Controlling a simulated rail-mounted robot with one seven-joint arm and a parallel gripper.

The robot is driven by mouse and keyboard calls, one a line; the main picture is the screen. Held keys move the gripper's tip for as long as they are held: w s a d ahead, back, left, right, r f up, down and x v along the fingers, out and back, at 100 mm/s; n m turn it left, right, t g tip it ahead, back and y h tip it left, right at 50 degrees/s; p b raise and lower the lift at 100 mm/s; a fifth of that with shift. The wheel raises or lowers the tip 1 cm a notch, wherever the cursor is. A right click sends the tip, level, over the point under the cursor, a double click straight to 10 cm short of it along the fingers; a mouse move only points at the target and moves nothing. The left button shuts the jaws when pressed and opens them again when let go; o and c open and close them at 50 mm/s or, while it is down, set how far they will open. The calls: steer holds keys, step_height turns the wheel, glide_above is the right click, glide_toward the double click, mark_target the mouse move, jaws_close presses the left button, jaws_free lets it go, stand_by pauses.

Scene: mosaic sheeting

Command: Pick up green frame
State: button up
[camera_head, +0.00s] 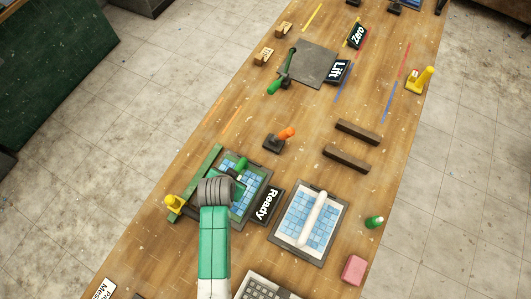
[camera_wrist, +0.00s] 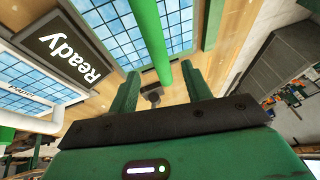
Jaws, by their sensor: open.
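A tray with blue tiles edged in green, which looks like the green frame (camera_head: 236,215), lies on the bench in the head view. My arm covers part of it. A green round bar (camera_wrist: 150,40) crosses above blue tiles in the wrist view; a green end (camera_head: 242,164) shows beside my gripper in the head view. I cannot tell whether this bar is fixed to the frame. My gripper (camera_wrist: 160,70) is open, its two green fingers apart with the bar's lower end showing between them. Contact cannot be told.
A long green strip (camera_head: 206,168) and a yellow clamp (camera_head: 173,204) border the tray's left side. A "Ready" sign (camera_head: 268,203) stands at its right, then a second tile tray (camera_head: 283,238) with a white roller. An orange-handled tool (camera_head: 283,136) stands behind.

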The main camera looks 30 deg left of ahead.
steer(key=shift+s+f, duration=0.15)
steer(key=shift+f, duration=0.4)
steer(key=shift+x, duration=3.55)
steer(key=shift+s+a, duration=0.1)
steer(key=shift+s, duration=0.1)
jaws_close()
